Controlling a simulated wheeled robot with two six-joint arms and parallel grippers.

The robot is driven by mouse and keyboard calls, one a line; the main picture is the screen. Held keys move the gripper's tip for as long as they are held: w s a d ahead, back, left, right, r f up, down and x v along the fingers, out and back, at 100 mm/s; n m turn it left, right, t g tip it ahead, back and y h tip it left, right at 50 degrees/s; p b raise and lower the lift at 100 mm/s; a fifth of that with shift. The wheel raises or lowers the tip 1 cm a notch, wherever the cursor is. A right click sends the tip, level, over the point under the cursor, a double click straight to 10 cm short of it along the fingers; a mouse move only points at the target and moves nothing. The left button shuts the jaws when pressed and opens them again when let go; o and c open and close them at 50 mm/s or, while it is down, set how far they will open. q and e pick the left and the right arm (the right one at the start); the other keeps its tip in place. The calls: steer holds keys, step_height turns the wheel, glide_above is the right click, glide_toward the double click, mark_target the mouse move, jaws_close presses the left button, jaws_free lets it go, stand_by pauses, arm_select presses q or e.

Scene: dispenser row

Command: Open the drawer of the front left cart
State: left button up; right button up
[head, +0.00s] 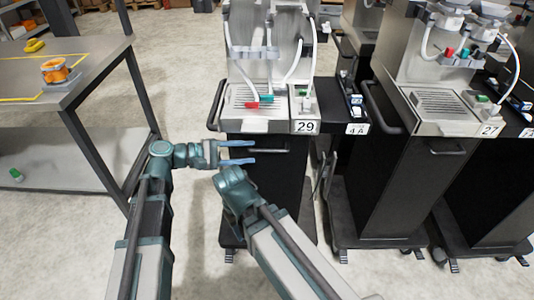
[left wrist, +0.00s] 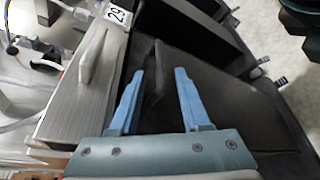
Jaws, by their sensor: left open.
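The front left cart (head: 268,185) is black, with a steel dispenser on top and a "29" label. Its drawer front has a dark bar handle (head: 275,151), and the drawer looks shut. My left gripper (head: 253,152) is open at the handle's left part, its two blue fingers pointing right, one above the other. In the left wrist view the dark handle (left wrist: 154,75) shows between the spread fingers of this gripper (left wrist: 159,73). I cannot tell whether they touch it. My right arm bends in front of the cart; its gripper does not show.
A cart labelled "27" (head: 405,185) stands to the right, with more carts behind. Open floor lies between table and carts.

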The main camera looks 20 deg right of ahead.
mark_target(262, 152)
arm_select(q)
steer(key=b+x, duration=0.1)
steer(key=x, duration=0.5)
steer(key=shift+d+f, duration=0.1)
steer(key=shift+d, duration=0.25)
jaws_close()
stand_by(1.1)
